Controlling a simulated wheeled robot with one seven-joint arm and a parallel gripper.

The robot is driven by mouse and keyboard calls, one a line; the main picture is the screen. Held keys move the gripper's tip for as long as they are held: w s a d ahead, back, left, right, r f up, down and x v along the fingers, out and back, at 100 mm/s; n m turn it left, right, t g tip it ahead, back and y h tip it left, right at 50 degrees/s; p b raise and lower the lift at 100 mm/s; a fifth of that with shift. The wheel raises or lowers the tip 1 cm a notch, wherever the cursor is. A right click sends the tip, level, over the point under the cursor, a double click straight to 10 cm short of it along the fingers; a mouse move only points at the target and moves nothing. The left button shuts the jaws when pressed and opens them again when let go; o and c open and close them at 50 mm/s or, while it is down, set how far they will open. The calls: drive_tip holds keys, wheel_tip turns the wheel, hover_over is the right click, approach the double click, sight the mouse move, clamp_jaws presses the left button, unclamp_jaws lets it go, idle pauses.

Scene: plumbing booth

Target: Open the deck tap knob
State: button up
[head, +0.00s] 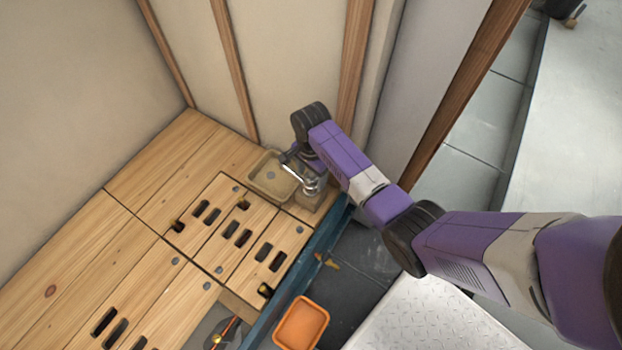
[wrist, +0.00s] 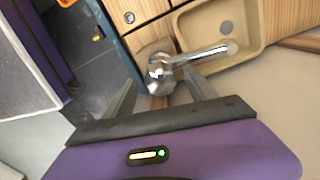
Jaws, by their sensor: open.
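The chrome deck tap (head: 311,184) stands at the right side of a small tan basin (head: 262,183). In the wrist view the tap's round knob (wrist: 160,68) is at the upper middle, and its spout (wrist: 213,54) points right over the basin (wrist: 262,20). My gripper (wrist: 161,84) is open, with one grey finger on each side of the knob's lower part in the picture. I cannot tell whether the fingers touch it. In the head view my arm's end covers part of the tap and hides the fingertips.
Wooden deck boards with dark slots (head: 150,210) spread left of the basin. A wall with wooden posts (head: 229,70) rises close behind. An orange tray (head: 301,323) sits below the blue deck edge (head: 290,295). Dark floor lies to the right.

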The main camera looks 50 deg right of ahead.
drive_tip(key=shift+f, duration=0.7)
drive_tip(key=c, duration=1.4)
